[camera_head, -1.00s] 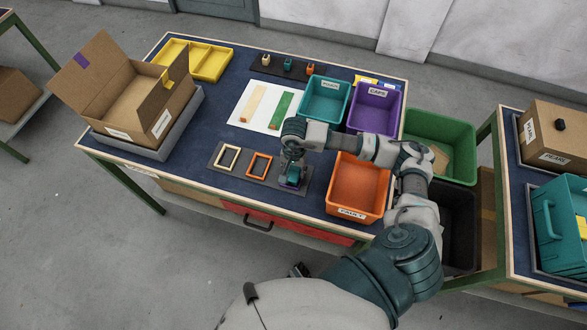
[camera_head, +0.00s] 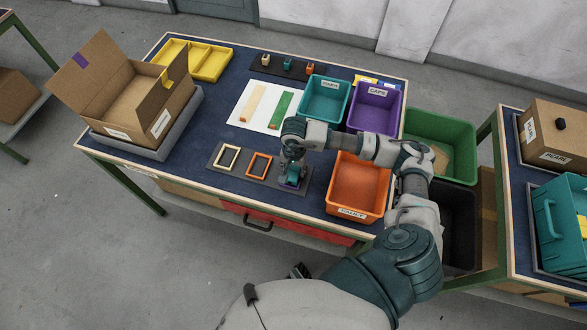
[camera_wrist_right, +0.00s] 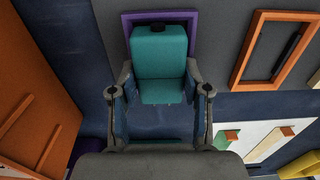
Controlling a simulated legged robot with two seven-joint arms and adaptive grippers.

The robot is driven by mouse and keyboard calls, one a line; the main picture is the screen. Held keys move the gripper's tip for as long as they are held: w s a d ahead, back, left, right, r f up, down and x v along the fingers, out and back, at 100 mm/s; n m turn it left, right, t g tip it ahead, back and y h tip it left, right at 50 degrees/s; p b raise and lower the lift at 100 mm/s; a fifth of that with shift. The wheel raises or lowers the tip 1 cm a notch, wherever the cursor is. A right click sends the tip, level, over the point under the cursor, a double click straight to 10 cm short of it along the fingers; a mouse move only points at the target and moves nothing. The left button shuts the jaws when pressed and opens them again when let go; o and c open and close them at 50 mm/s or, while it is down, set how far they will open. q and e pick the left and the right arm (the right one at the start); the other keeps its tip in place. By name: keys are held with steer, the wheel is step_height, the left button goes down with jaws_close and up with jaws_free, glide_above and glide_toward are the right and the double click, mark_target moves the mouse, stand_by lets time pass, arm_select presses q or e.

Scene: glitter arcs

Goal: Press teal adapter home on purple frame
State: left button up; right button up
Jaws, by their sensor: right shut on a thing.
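The teal adapter (camera_head: 293,172) is a blocky teal piece with a dark knob on its end, best seen in the wrist view (camera_wrist_right: 160,50). My right gripper (camera_wrist_right: 160,85) is shut on it, one finger on each side. The purple frame (camera_wrist_right: 130,18) shows behind and around the adapter's far end; in the head view its edge (camera_head: 288,186) shows at the adapter's base. The adapter is over the frame opening; whether it is fully seated cannot be told. The frame's near part is hidden by adapter and fingers. My left gripper is not in view.
The dark strip (camera_head: 238,177) also bears a cream frame (camera_head: 228,157) and an orange frame (camera_head: 259,165). An orange bin (camera_head: 358,190) stands close right of the gripper. Teal (camera_head: 324,97) and purple (camera_head: 374,105) bins stand behind. Bare blue mat lies left.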

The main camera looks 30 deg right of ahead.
steer(key=shift+s+f, duration=0.25)
steer(key=shift+f, duration=0.1)
steer(key=o, duration=1.2)
steer(key=shift+o, duration=0.4)
steer(key=shift+w+d, duration=0.15)
steer(key=o, duration=0.4)
steer(key=shift+r, duration=0.15)
steer(key=shift+o, duration=0.2)
steer(key=shift+r, duration=0.1)
